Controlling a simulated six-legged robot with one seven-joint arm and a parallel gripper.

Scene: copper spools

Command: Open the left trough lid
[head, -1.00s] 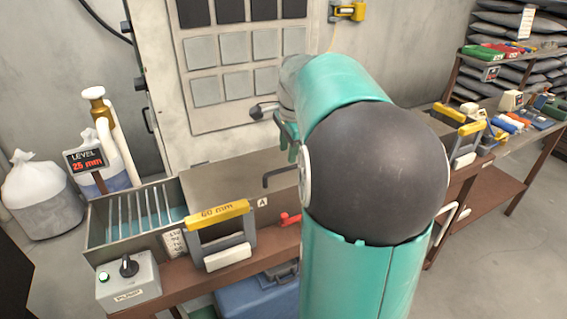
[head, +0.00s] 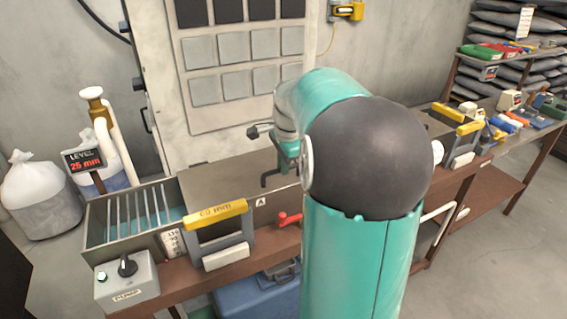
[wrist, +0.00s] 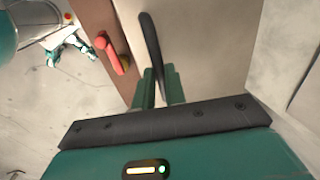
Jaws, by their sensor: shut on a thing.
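The left trough lid (head: 222,183) is a flat grey-brown panel beside the barred open end of the left trough. It lies flat, near a small "A" label. Its dark bar handle (head: 268,179) stands up near the right part of the lid. In the wrist view the lid (wrist: 205,45) fills the upper middle, with the handle (wrist: 152,42) running down between my fingers. My gripper (wrist: 160,82) is shut on the handle. In the head view my gripper (head: 284,163) is at the handle, partly hidden by my arm.
A red lever (head: 288,218) sits on the trough's front edge, near the handle. A yellow-topped "60 mm" frame (head: 218,212) and a pump box (head: 127,281) stand at the front left. A tall panel (head: 235,70) rises behind the lid.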

